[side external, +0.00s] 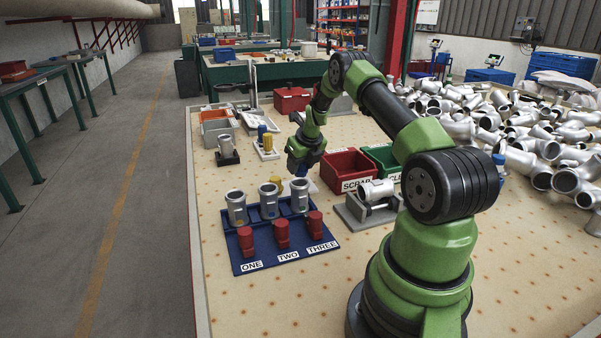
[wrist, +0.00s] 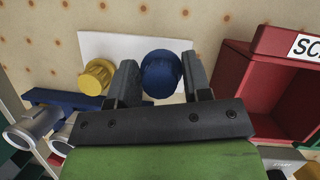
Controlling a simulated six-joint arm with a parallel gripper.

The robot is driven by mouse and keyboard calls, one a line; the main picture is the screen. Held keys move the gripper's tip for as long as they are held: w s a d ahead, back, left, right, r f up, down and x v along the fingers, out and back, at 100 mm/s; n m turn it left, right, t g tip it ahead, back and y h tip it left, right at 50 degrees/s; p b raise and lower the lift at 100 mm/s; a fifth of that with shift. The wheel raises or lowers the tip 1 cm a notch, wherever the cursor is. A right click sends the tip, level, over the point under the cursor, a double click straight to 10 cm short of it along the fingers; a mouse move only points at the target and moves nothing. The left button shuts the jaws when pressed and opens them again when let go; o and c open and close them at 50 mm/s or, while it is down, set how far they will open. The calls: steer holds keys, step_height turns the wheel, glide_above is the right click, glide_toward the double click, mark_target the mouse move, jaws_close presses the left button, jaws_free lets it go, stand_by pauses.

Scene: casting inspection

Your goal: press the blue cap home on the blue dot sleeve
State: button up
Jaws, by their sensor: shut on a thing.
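The blue cap (wrist: 160,74) sits between the two fingers of my gripper (wrist: 160,82) in the wrist view, over a white plate (wrist: 105,50). My gripper (side external: 298,168) is shut on it; in the side view the arm hides the cap. Three silver sleeves stand in a row on the blue rack (side external: 240,267): the left one (side external: 236,207), the middle one (side external: 268,202) and the right one (side external: 299,196). I cannot make out a blue dot on any of them. My gripper is behind the right sleeve, apart from it.
A yellow cap (wrist: 97,76) stands on the plate beside my gripper. The red SCRAP bin (side external: 348,168) and a green bin (side external: 383,157) are to the right. Red pieces stand before the sleeves, one of them at ONE (side external: 246,241). A silver fitting (side external: 376,191) lies in a grey cradle.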

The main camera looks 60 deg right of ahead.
step_height(320, 180, up, 6)
steer(key=shift+f, duration=0.2)
steer(key=shift+w+a+r+n, duration=0.15)
steer(key=shift+a+r, duration=0.2)
steer(key=shift+r, duration=0.25)
steer(key=shift+w+a+r+n, duration=0.15)
steer(key=shift+a+r, duration=0.15)
steer(key=shift+r, duration=0.25)
steer(key=a+r+n+y, duration=0.1)
steer(key=a+r+n, duration=0.1)
steer(key=a, duration=0.5)
steer(key=a+r+n+y, duration=0.1)
steer(key=a+r+n, duration=0.2)
steer(key=a, duration=0.5)
steer(key=shift+r+t, duration=0.25)
steer(key=shift+t, duration=0.05)
steer(key=shift+f, duration=0.15)
steer(key=shift+f, duration=2.8)
steer(key=shift+f, duration=1.5)
